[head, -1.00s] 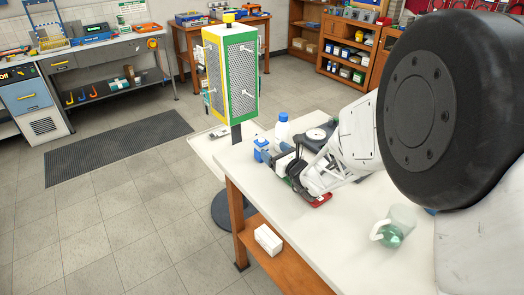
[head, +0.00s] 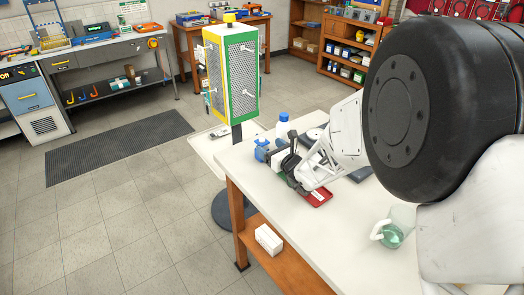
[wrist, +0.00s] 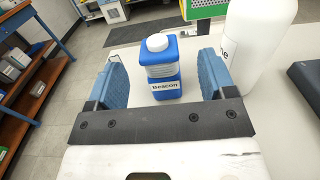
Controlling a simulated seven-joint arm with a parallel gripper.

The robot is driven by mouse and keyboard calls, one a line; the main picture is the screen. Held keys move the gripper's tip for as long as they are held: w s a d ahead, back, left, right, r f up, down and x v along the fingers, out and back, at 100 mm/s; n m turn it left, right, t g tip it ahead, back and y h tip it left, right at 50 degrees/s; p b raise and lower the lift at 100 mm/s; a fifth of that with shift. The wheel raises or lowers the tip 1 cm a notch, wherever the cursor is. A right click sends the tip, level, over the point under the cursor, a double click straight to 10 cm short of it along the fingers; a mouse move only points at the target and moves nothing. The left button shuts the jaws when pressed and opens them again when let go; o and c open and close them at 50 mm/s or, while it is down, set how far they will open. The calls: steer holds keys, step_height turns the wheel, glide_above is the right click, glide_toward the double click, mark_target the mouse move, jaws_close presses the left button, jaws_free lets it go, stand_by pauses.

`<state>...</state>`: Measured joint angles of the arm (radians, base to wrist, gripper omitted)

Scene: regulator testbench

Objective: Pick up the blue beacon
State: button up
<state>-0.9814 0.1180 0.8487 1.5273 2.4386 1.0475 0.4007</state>
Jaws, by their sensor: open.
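The blue beacon (wrist: 164,84) is a blue bottle-like container with a white cap and a label reading "Beacon". It stands upright on the white table, ahead of and between the two fingers of my gripper (wrist: 161,66) in the wrist view. The fingers are apart, with nothing held between them. In the head view, the beacon (head: 261,150) is near the table's far left corner. My gripper (head: 277,157) is close beside it on the right, and partly hides the area there.
A white bottle (wrist: 262,45) stands close to the right of the beacon; its blue cap shows in the head view (head: 283,116). A red item (head: 318,196) lies below my gripper. A jug with green liquid (head: 392,236) stands nearer on the table (head: 290,220).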

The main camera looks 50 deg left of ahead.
mark_target(262, 139)
steer(key=shift+s+a, duration=0.1)
steer(key=shift+a, duration=2.4)
steer(key=shift+c, duration=0.2)
steer(key=c, duration=1)
steer(key=shift+r, duration=0.2)
steer(key=shift+r, duration=0.55)
step_height(262, 139, up, 2)
steer(key=shift+r, duration=0.1)
steer(key=s+d, duration=0.2)
steer(key=d, duration=0.2)
steer(key=s+d+r, duration=0.1)
steer(key=s+d, duration=0.2)
steer(key=d, duration=0.2)
steer(key=s+d, duration=0.2)
steer(key=d, duration=0.3)
steer(key=shift+s+d+r, duration=0.15)
